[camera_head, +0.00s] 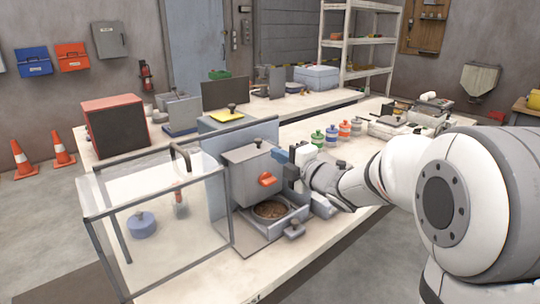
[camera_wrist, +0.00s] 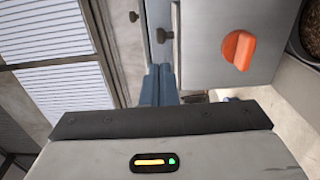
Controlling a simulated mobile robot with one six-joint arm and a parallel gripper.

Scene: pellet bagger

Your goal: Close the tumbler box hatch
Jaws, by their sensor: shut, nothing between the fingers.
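A grey metal box (camera_head: 248,172) with an orange knob (camera_head: 266,179) on its front stands on the bench; I take it as the tumbler box. It has a dark knob (camera_head: 258,143) on top. I cannot tell which panel is its hatch or how far it stands open. My gripper (camera_head: 279,155) is shut and empty at the box's upper right side. In the wrist view its blue fingers (camera_wrist: 160,80) are together, close beside the grey face with the orange knob (camera_wrist: 238,48). Two dark knobs (camera_wrist: 161,36) show near the fingertips; contact is unclear.
A bowl of brown pellets (camera_head: 270,210) sits below the box. A clear framed enclosure (camera_head: 170,252) stands at left, with a blue round weight (camera_head: 142,226) inside. Several coloured bottles (camera_head: 331,134) stand behind my arm.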

